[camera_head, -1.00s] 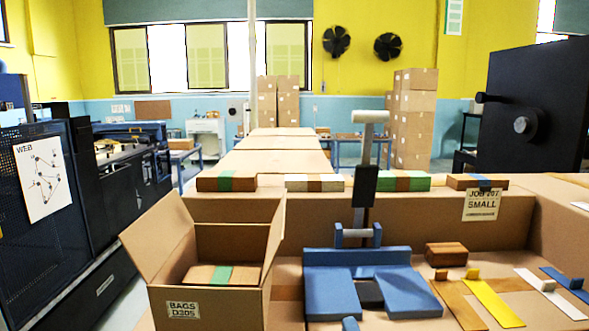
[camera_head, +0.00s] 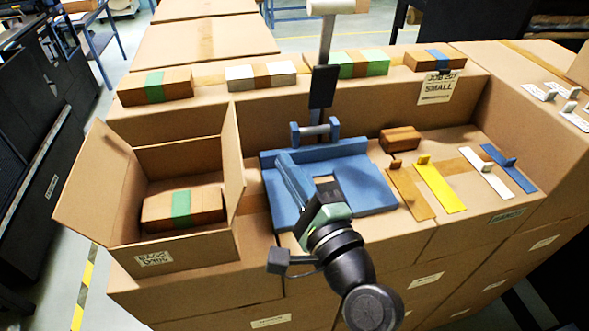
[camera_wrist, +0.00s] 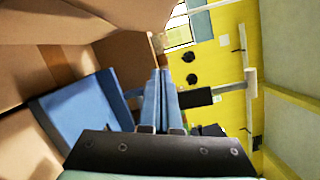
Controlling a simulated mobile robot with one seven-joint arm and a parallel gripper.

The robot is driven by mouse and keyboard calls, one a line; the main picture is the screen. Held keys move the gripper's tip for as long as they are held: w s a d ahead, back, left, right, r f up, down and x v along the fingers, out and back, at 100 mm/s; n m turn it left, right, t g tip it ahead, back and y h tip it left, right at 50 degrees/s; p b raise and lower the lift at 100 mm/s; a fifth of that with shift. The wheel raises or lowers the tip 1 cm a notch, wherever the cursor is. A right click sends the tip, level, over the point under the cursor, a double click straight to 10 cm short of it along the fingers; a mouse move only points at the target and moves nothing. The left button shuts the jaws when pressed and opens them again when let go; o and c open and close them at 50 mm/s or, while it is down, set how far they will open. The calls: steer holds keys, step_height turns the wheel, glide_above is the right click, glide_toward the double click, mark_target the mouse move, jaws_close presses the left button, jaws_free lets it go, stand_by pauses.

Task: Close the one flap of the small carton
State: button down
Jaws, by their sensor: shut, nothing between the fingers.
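The open carton (camera_head: 150,259), labelled BAGS, stands at the left in the head view. A large flap (camera_head: 94,190) leans outward on its left side, and a panel (camera_head: 233,160) stands up on its right side. A brown bundle with a green band (camera_head: 182,208) lies inside it. My gripper (camera_head: 284,162) is to the right of the carton, over the blue fixture (camera_head: 365,180), apart from the flap. Its blue fingers are together and empty; they also show in the wrist view (camera_wrist: 160,75). The carton cannot be made out for sure in the wrist view.
Banded bundles (camera_head: 262,76) line the ledge behind. A post with a pale top (camera_head: 326,50) rises behind the fixture. A brown block (camera_head: 400,139) and several coloured strips (camera_head: 440,185) lie to the right. Open floor shows left of the carton.

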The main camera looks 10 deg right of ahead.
mark_target(231, 155)
steer(key=w+a+r+p, duration=0.2)
steer(key=w+a+p, duration=0.2)
steer(key=shift+a, duration=0.35)
steer(key=shift+w, duration=0.1)
steer(key=shift+w, duration=0.1)
